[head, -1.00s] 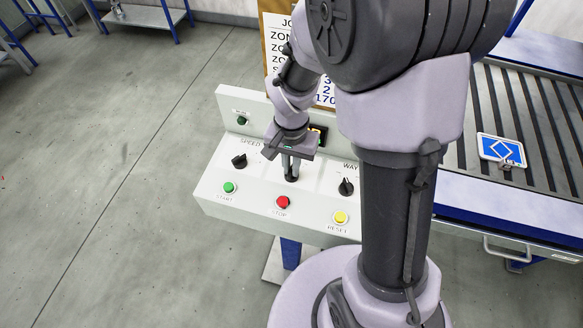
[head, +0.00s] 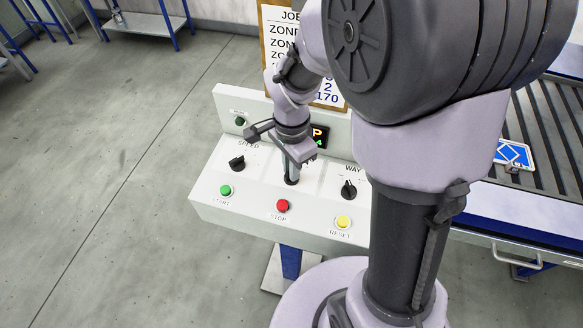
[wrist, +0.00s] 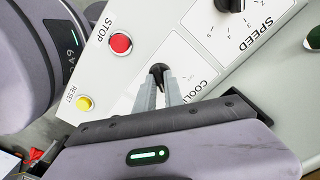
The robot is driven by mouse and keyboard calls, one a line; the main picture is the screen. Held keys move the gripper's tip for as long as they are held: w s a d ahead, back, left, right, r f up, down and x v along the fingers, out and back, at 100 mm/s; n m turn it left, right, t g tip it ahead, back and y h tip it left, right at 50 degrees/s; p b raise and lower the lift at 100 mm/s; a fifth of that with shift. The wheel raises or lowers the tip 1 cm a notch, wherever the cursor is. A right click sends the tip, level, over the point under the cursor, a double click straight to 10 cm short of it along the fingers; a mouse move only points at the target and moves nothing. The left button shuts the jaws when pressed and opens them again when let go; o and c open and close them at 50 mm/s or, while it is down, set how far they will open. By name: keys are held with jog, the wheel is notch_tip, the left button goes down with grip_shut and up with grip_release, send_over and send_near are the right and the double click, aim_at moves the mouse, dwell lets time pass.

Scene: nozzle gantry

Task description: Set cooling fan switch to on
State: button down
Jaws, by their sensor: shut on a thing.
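The cooling fan switch (wrist: 159,69) is a black knob on the light grey control panel (head: 215,205), beside a partly hidden label that begins "COOL" in the wrist view. My gripper (wrist: 165,80) points down at the panel and is shut on this knob. In the head view my gripper (head: 291,178) is at the middle of the panel, between the speed knob and the way knob, and hides most of the switch. The knob's pointer and its on and off marks are hidden by the fingers.
The speed knob (head: 237,163) and way knob (head: 349,189) flank the switch. Along the panel's front are the green start button (head: 226,190), red stop button (head: 282,206) and yellow reset button (head: 343,222). A small lit display (head: 318,136) stands behind. A roller conveyor (head: 540,140) is at right.

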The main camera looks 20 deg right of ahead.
dwell(0.4)
jog(key=c, duration=1.5)
grip_release()
jog(key=shift+o, duration=0.2)
jog(key=shift+r, duration=0.1)
notch_tip(320, 180, up, 17)
jog(key=p, duration=0.5)
jog(key=shift+r+p, duration=0.15)
jog(key=shift+p, duration=0.15)
